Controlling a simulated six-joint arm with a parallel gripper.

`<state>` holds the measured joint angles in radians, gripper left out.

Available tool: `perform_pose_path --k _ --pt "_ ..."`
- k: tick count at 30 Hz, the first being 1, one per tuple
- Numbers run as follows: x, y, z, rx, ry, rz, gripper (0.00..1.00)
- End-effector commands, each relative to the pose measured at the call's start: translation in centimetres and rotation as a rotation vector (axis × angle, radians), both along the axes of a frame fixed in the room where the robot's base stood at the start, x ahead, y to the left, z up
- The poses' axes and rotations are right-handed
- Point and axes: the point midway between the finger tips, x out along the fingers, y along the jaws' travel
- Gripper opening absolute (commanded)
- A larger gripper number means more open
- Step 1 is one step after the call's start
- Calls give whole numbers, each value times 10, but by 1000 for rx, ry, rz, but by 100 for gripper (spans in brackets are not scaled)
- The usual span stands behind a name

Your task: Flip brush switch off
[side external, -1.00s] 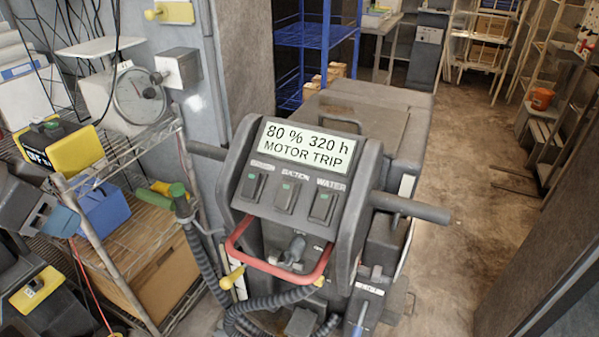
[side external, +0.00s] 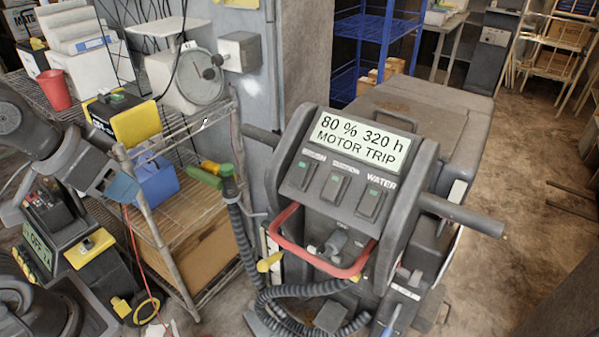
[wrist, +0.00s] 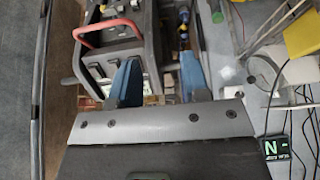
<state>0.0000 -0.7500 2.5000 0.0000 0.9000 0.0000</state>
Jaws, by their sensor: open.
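The floor machine's grey panel (side external: 345,165) has a display reading "80 % 320 h MOTOR TRIP". Below it are three dark rocker switches with green marks. The left one, under a blurred label, is apparently the brush switch (side external: 304,174); the middle switch (side external: 335,187) and the water switch (side external: 371,202) are right of it. My gripper (side external: 122,187) is at the left, well apart from the panel. In the wrist view my gripper (wrist: 160,78) has its two blue fingers apart with nothing between them. The machine panel (wrist: 103,70) shows left of the fingers there.
A red bar handle (side external: 315,255) loops in front of the panel, with hoses (side external: 300,290) below. A wire shelf (side external: 205,125) with a blue box (side external: 157,185) and scale (side external: 190,78) stands left of the machine.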

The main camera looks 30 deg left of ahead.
Motion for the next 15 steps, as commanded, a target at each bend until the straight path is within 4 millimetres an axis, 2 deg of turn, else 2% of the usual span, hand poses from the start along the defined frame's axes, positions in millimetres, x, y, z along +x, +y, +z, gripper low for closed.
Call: perform_pose_path --k 1,4,7,13,15 --pt "0 0 0 0 0 0 39" --pt "3 -4 2 -20 -9 -4 29" --pt "13 -18 7 -87 -39 -10 20" --pt "52 -68 35 -370 -149 13 0" --pt "68 -85 47 -482 -187 47 0"
